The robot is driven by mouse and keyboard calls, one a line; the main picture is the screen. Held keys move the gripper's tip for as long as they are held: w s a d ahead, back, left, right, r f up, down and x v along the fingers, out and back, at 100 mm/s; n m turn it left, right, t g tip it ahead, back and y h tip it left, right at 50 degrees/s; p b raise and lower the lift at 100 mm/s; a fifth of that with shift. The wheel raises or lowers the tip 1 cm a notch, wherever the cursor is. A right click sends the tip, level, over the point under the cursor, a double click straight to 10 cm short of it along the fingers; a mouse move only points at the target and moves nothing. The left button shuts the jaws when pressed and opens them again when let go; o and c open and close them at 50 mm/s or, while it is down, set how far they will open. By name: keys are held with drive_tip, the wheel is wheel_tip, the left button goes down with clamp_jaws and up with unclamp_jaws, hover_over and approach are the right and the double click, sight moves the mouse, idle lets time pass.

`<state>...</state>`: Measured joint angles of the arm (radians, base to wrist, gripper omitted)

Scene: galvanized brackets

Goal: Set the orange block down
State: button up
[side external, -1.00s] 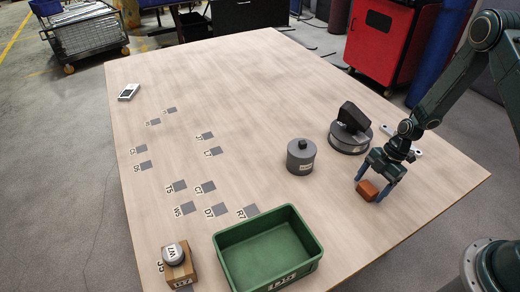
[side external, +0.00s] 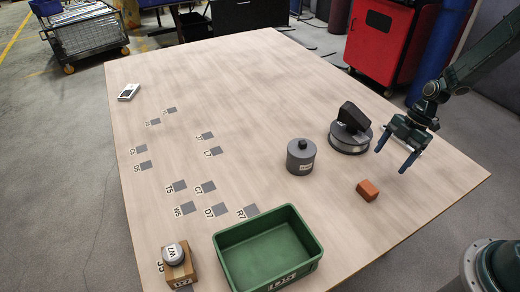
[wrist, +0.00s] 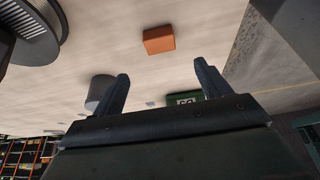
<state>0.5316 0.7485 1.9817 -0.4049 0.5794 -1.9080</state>
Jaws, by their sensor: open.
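The orange block (side external: 367,190) lies on the wooden table, right of centre, with nothing holding it. It also shows in the wrist view (wrist: 158,40), beyond the fingertips. My gripper (side external: 392,158) is open and empty, raised above the table to the upper right of the block and apart from it. In the wrist view its two dark fingers (wrist: 163,78) are spread, with clear space between them and the block.
A grey cylinder with a knob (side external: 300,158) stands left of the block. A round grey base with a black piece on top (side external: 350,139) stands behind it. A green bin (side external: 225,262) is at the front. Several marked grey squares lie at left; the table's middle is clear.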

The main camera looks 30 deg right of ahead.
drive_tip(key=shift+r, duration=0.2)
idle(0.5)
drive_tip(key=s+a+r+m+t+h, duration=0.1)
drive_tip(key=s+a+r+m, duration=0.15)
drive_tip(key=r, duration=0.35)
drive_tip(key=s+a+r+m+h, duration=0.1)
drive_tip(key=a+r+m, duration=0.15)
drive_tip(key=r, duration=0.45)
drive_tip(key=s+a+r+m+t+h, duration=0.1)
drive_tip(key=a+r+m, duration=0.15)
drive_tip(key=r, duration=0.35)
drive_tip(key=s+a+r+m+t, duration=0.1)
drive_tip(key=s+a+r+m, duration=0.1)
drive_tip(key=s+r+m, duration=0.3)
drive_tip(key=s+a+r+m+t+h, duration=0.1)
drive_tip(key=s+r+m, duration=0.3)
drive_tip(key=s, duration=0.6)
drive_tip(key=shift+a+r+m+t, duration=0.35)
drive_tip(key=shift+a+m+t, duration=0.2)
drive_tip(key=shift+m+t, duration=0.25)
